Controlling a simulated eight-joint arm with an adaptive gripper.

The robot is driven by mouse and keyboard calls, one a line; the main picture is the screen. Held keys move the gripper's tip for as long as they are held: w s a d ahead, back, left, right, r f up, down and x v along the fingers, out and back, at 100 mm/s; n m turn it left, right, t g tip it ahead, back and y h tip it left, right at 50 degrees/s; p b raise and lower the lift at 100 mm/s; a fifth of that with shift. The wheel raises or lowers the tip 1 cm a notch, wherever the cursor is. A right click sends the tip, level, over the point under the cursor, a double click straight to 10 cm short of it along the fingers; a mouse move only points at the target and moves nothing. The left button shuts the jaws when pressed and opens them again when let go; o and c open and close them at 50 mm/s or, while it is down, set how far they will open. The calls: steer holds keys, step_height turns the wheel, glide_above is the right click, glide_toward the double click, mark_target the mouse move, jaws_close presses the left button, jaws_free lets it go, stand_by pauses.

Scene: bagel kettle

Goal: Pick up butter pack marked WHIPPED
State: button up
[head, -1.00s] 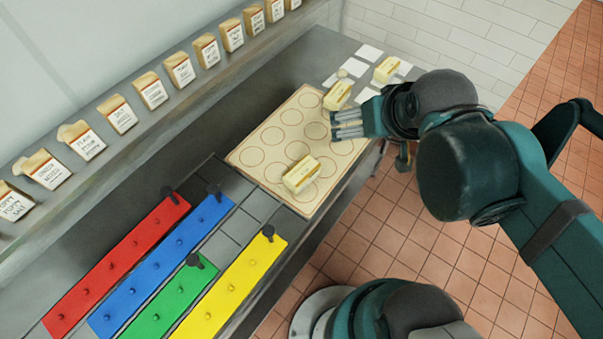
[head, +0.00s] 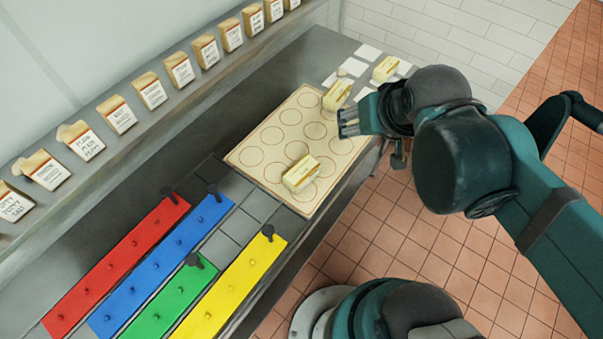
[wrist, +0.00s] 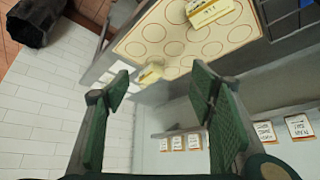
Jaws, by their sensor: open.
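Three pale yellow butter packs show in the head view. One butter pack (head: 301,174) lies on the front part of the board with circles (head: 262,140); it also shows at the top of the wrist view (wrist: 207,11). A second pack (head: 337,95) lies at the board's far corner. A third pack (head: 386,69) lies farther back among white squares. Their lettering is too small to read, so I cannot tell which is marked WHIPPED. My gripper (head: 348,122) is open and empty above the board's right side, close to the second pack. In the wrist view, another pack (wrist: 150,74) shows between the fingers.
Red (head: 117,266), blue (head: 160,265), green (head: 170,300) and yellow (head: 232,285) strips with pegs lie at the front left. Several labelled bags (head: 121,115) line the raised shelf. White squares (head: 368,53) lie at the counter's far end, by a tiled wall.

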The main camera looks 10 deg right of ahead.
steer(key=m+g, duration=0.6)
steer(key=m, duration=0.3)
glide_above(301, 169)
steer(key=d, duration=0.1)
step_height(301, 169, down, 16)
steer(key=shift+w+p, duration=0.1)
steer(key=shift+p, duration=0.3)
steer(key=shift+a+f+m+g, duration=0.4)
steer(key=shift+a+f+m, duration=0.1)
steer(key=shift+f, duration=0.35)
steer(key=shift+f, duration=0.1)
steer(key=shift+f, duration=1.2)
steer(key=shift+f, duration=0.1)
steer(key=shift+f+b, duration=0.5)
steer(key=shift+f, duration=2)
